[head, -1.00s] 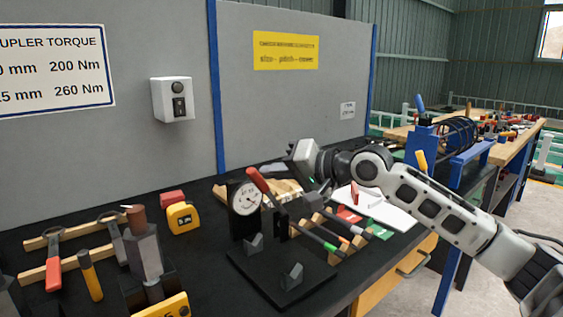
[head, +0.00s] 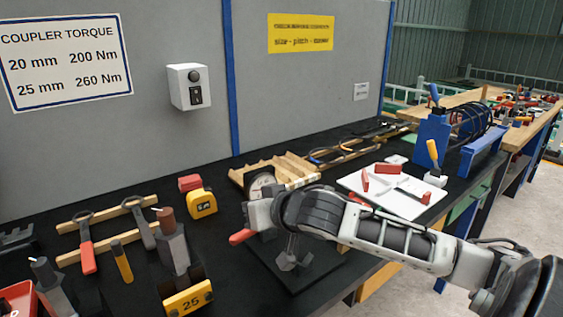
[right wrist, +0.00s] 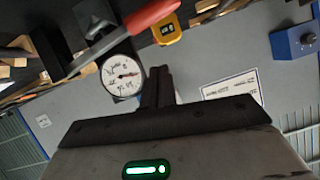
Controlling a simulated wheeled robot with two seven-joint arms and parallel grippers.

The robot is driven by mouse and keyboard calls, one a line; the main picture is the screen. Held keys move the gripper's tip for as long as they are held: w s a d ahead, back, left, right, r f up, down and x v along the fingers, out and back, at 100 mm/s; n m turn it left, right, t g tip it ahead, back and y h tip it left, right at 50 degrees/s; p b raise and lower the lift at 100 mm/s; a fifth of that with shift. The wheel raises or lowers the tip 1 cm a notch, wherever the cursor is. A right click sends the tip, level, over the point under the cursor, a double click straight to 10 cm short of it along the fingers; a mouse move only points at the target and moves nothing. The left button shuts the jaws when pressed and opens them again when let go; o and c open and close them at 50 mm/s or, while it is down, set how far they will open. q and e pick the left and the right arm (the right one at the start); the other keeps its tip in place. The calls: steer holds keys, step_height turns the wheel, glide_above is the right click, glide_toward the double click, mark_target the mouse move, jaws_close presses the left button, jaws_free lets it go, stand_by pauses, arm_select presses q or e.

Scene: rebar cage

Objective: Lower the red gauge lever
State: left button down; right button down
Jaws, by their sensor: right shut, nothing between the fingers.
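The gauge's red lever (head: 242,237) shows in the head view as a red grip low on the left of my right gripper (head: 258,213). The rest of the lever is hidden behind the gripper and wrist. The white round dial (head: 261,181) shows just above the gripper. In the right wrist view the red grip (right wrist: 152,15) on its metal bar crosses the top, with the dial (right wrist: 122,77) below it. The fingers (right wrist: 158,85) are shut and empty close to the dial and lever; I cannot tell whether they touch the lever. My left gripper is out of view.
The gauge's dark base plate (head: 290,280) lies on the black bench. A yellow tape measure (head: 202,204) and a wooden rack (head: 285,168) stand behind. Wrenches (head: 86,245) lie left, and a white board (head: 390,195) with red pieces lies right.

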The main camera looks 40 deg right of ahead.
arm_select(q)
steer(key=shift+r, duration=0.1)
arm_select(e)
steer(key=shift+a+f+n+h, duration=0.3)
steer(key=shift+a+f+n, duration=0.1)
steer(key=shift+f, duration=0.15)
